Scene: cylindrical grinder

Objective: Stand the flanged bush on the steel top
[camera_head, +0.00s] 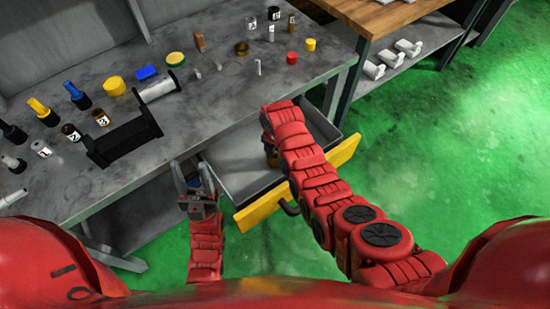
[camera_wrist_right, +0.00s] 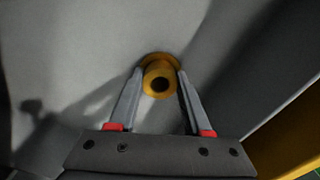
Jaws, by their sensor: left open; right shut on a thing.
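The flanged bush (camera_wrist_right: 159,80) is brass-coloured, with a round bore and a wider flange at its far end. My right gripper (camera_wrist_right: 160,74) is shut on it inside the open grey drawer (camera_head: 232,172); in the head view my right arm mostly hides this spot. I cannot tell whether the bush touches the drawer floor. The steel top (camera_head: 215,105) is the grey bench surface above and to the left of the drawer. My left gripper (camera_head: 193,180) is open and empty, just left of the drawer, in front of the bench edge.
The front of the top near the drawer is clear. The yellow drawer front (camera_head: 262,207) juts out.

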